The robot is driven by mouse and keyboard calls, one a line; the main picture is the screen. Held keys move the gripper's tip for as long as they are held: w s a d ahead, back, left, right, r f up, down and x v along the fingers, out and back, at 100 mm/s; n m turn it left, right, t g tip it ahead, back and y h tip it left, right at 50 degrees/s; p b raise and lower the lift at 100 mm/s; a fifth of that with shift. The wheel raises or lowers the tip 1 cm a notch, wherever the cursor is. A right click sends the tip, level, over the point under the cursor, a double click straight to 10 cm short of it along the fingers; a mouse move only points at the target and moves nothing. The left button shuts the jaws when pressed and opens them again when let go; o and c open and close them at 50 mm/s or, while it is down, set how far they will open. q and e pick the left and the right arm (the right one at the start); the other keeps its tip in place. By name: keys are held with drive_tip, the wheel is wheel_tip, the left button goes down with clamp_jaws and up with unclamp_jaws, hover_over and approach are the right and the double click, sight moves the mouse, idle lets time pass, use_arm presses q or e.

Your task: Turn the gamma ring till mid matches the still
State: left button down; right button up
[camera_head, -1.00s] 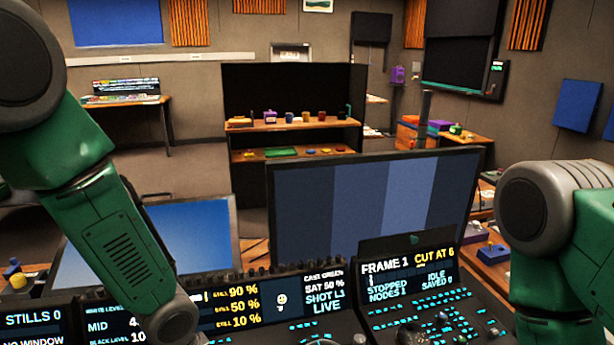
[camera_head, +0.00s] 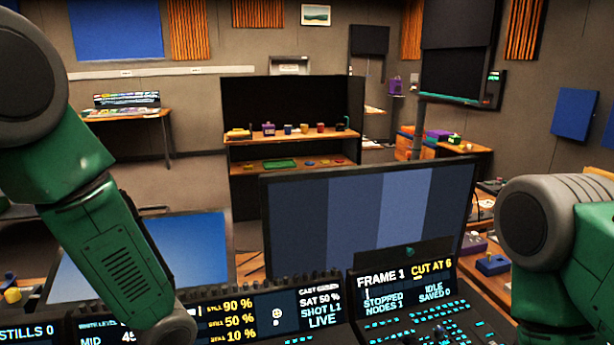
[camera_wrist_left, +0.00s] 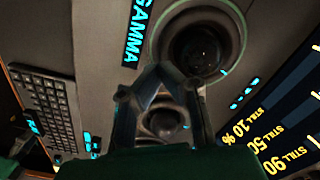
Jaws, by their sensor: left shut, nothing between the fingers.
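The gamma ring (camera_wrist_left: 232,24) is a grey ring around a dark ball (camera_wrist_left: 197,48), beside the cyan GAMMA label (camera_wrist_left: 138,32) in the left wrist view. My left gripper (camera_wrist_left: 160,72) is shut and empty, its fingertips at the ring's near edge; contact cannot be told. A second ball (camera_wrist_left: 163,122) shows between its fingers. In the head view, the MID readout (camera_head: 92,341) is partly hidden by my left arm and cut by the frame edge. It appears to begin with 4. The still readouts (camera_head: 228,307) read 90, 50 and 10 %. My right gripper is out of view.
A large monitor (camera_head: 345,220) with blue-grey vertical bands stands behind the panel. A second screen (camera_head: 195,262) shows plain blue. The right panel display (camera_head: 404,284) reads FRAME 1. A keyboard (camera_wrist_left: 45,108) lies to the left in the wrist view.

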use_arm(q)
drive_tip(key=shift+d, duration=0.2)
drive_tip(key=shift+a+f, duration=0.4)
drive_tip(key=shift+a, duration=0.35)
drive_tip(key=shift+d+f+b, duration=0.15)
drive_tip(key=shift+d+b, duration=0.15)
drive_tip(key=shift+d, duration=0.3)
drive_tip(key=shift+a+f, duration=0.3)
drive_tip(key=shift+a, duration=0.2)
drive_tip(key=shift+f, duration=0.1)
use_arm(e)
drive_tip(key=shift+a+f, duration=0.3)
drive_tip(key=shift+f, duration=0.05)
use_arm(q)
drive_tip(key=shift+d+f+b, duration=0.15)
drive_tip(key=shift+d+b, duration=0.15)
drive_tip(key=shift+d, duration=0.1)
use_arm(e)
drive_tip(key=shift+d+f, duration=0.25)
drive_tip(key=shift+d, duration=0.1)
use_arm(q)
drive_tip(key=shift+a+f, duration=0.2)
drive_tip(key=shift+a, duration=0.05)
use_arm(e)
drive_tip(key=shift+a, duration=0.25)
